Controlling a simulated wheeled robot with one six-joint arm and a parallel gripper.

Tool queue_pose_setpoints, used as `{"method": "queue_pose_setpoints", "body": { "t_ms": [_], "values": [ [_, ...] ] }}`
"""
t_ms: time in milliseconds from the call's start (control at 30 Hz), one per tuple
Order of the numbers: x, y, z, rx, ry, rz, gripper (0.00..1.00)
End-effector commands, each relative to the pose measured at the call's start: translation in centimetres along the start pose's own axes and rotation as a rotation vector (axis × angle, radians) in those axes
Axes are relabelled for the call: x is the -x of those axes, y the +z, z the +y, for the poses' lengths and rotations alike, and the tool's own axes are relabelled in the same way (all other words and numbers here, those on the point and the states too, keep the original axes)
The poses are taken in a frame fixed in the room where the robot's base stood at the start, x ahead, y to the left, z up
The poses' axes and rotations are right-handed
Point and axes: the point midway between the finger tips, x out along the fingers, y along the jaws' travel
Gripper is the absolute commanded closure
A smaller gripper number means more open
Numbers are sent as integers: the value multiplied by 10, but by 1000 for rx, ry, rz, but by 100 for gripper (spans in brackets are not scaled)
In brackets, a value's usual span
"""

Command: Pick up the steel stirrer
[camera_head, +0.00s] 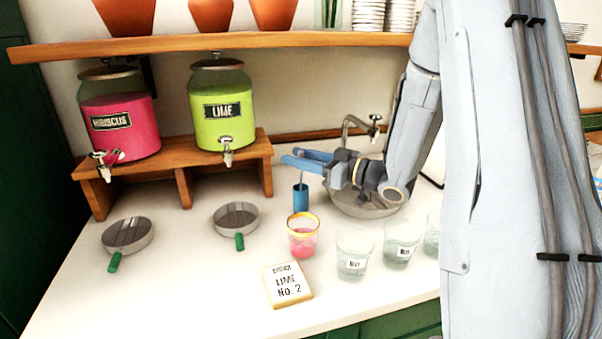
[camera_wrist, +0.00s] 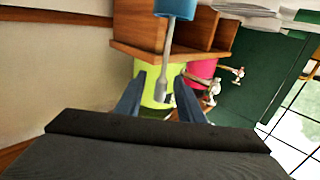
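The steel stirrer (camera_head: 302,178) stands upright in a small blue holder (camera_head: 301,198) on the white counter; only its upper part shows. In the wrist view, which is upside down, the stirrer (camera_wrist: 166,62) extends from the blue holder (camera_wrist: 175,8), and its broad end lies in the picture between my two blue fingers. My gripper (camera_head: 291,157) is open, with its fingers pointing left above the holder. It also shows in the wrist view (camera_wrist: 160,92), with a clear gap between the fingers and nothing clamped. I cannot tell whether either finger touches the stirrer.
A glass with pink liquid and an orange rim (camera_head: 302,238) stands in front of the holder. Clear labelled glasses (camera_head: 354,252) are to its right. A "LIME NO. 2" card (camera_head: 287,284) lies in front. A sink (camera_head: 362,207) is behind; drink dispensers (camera_head: 222,112) stand left.

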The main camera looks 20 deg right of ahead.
Motion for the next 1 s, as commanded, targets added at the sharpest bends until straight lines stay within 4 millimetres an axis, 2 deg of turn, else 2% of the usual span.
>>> {"method": "queue_pose_setpoints", "body": {
  "t_ms": [100,200,500,700,1000],
  "values": [
    [-19,-2,-2,-1,-5,1,65],
    [-28,-1,-2,0,-4,0,65],
    [-33,0,-2,1,-3,0,65],
    [-33,0,-2,1,-3,0,99],
    [-33,0,-2,1,-3,0,100]
  ]
}}
